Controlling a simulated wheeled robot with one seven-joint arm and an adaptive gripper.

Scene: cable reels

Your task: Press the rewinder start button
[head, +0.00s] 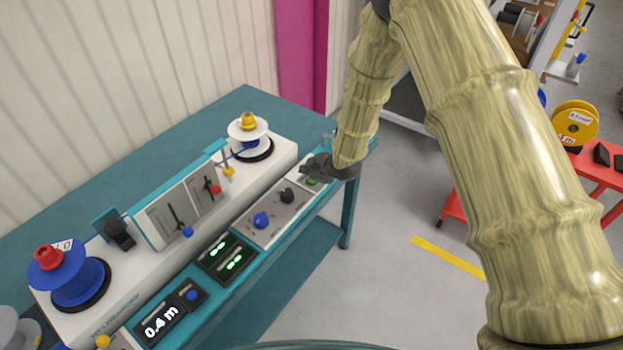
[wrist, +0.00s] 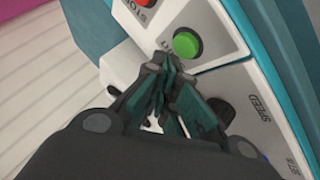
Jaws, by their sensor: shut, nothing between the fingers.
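The rewinder (head: 128,263) is a white and teal bench machine with a sloped control panel along its front. The green start button (wrist: 187,44) sits on a white plate in the wrist view, just beyond my fingertips. In the head view the green button (head: 312,182) shows at the panel's right end, close beside my gripper (head: 308,171). My gripper in the wrist view (wrist: 165,62) is shut and empty, its tips a little left of and below the button. I cannot tell whether the tips touch the panel. A red stop button (wrist: 143,2) is partly cut off at the top.
A black speed knob (head: 287,195) and a blue knob (head: 262,220) lie along the panel. A blue reel (head: 62,277) and a white reel (head: 248,138) stand on the machine.

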